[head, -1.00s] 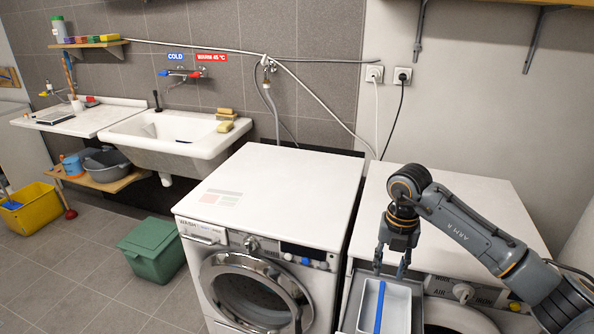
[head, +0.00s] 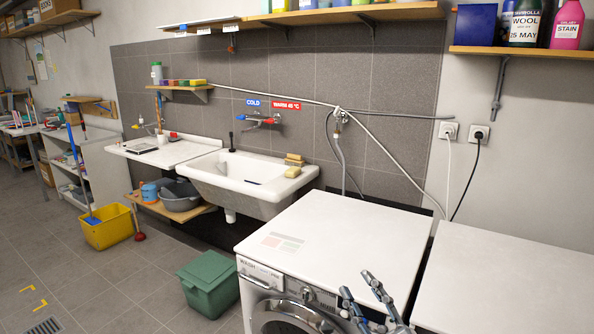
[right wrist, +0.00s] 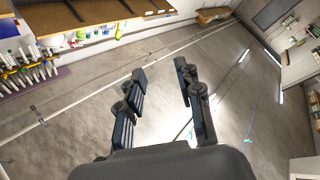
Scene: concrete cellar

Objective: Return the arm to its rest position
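My right gripper (head: 362,290) shows at the bottom edge of the head view, in front of the washing machine (head: 335,236). Its two grey fingers are apart with nothing between them. Most of my right arm is below the head view's edge and hidden. My left gripper and left arm are not in view.
A second white machine (head: 515,280) stands to the right of the washing machine. A sink (head: 245,178) stands against the tiled wall. A green lidded bin (head: 210,284) and a yellow bucket (head: 107,228) stand on the floor. Shelves (head: 520,51) hang above. The floor at left is mostly clear.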

